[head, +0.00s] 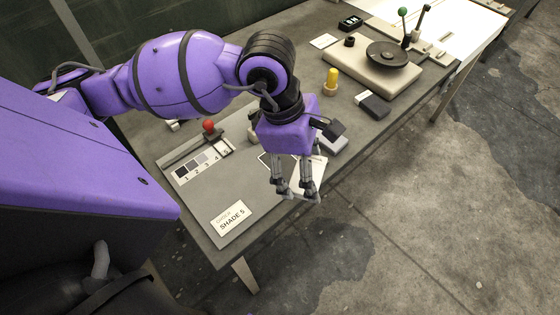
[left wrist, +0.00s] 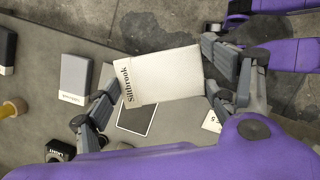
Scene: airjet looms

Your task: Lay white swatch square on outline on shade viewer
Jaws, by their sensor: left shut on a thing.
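In the head view the swatch (head: 310,174) is partly hidden by the gripper. The outline (left wrist: 138,119) is a pale-edged rectangle on the grey surface, partly covered by the swatch in the left wrist view. The swatch looks turned a little against it, and its height above the surface is hard to tell. The grey top of the shade viewer (head: 245,185) lies beneath. My right gripper is not in view.
A grey swatch (head: 334,145) and a dark swatch (head: 372,105) lie farther along the table. A numbered shade strip (head: 197,167), red-knobbed lever (head: 209,127) and "SHADE 5" card (head: 232,219) are to the left. A yellow-topped peg (head: 331,82) and a round black disc (head: 387,54) stand beyond.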

